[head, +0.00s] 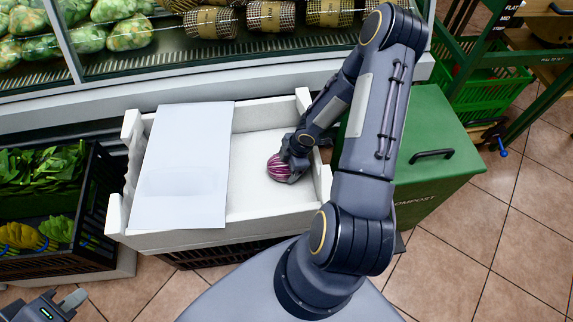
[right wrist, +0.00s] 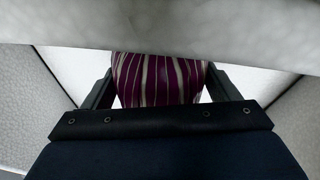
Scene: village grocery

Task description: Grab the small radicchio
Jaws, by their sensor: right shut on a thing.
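The small radicchio (head: 279,168), purple with white stripes, is inside the white foam box (head: 256,214), in its open right part. My right gripper (head: 290,170) reaches down into the box and is shut on the radicchio. In the right wrist view the radicchio (right wrist: 158,80) sits between the two fingers (right wrist: 160,92), its top cut off by a pale edge across the picture. My left gripper (head: 62,303) is at the bottom left corner of the head view, its fingers apart and empty.
A white sheet (head: 187,165) covers the left part of the box. A green compost bin (head: 425,145) stands to the right. A black crate of leafy greens (head: 92,215) stands to the left. A refrigerated display (head: 110,75) runs behind. Tiled floor (head: 500,240) is clear at the right.

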